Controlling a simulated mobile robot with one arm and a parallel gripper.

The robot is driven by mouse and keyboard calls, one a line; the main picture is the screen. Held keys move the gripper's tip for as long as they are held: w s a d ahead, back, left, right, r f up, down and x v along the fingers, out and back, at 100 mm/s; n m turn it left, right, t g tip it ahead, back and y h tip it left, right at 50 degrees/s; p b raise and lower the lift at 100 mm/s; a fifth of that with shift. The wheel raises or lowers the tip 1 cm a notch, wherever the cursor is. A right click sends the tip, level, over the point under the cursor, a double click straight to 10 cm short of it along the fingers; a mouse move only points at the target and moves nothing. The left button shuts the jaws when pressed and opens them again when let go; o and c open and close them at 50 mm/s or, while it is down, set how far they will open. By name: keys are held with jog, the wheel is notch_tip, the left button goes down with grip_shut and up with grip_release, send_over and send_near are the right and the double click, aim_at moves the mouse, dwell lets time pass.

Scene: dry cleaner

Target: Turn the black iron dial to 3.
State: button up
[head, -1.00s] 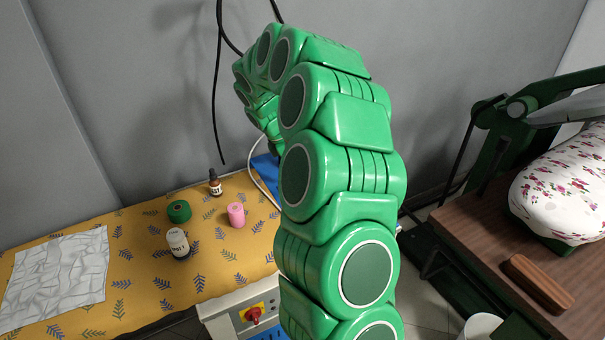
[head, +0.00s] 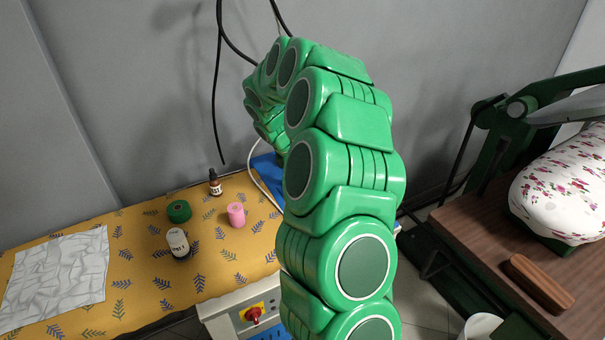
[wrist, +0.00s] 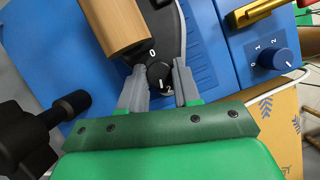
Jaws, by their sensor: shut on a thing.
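The black iron dial (wrist: 160,74) is at the centre of the wrist view, on a black iron body beneath a tan wooden handle (wrist: 113,25). White marks show by it: a 0 above, and at its lower edge a mark that looks like a 2. I cannot read the dial's setting surely. My gripper (wrist: 159,68) has one grey finger on each side of the dial and is shut on it. In the head view my green arm hides the iron, the dial and the gripper.
A second, blue dial (wrist: 275,58) with white numbers is on a blue box at the right of the wrist view. A black knobbed part (wrist: 72,103) is at the left. In the head view, small bottles and spools stand on the yellow cloth (head: 140,270); a red switch (head: 253,314) is at its front.

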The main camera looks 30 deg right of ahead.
jog(key=shift+w+d+m+g, duration=0.15)
jog(key=shift+m+g, duration=0.35)
jog(key=shift+m, duration=0.9)
jog(key=shift+m+g+y, duration=0.3)
jog(key=shift+m+y, duration=0.1)
jog(key=shift+m, duration=0.5)
jog(key=o, duration=1)
jog(key=shift+r, duration=0.1)
jog(key=shift+v, duration=3.85)
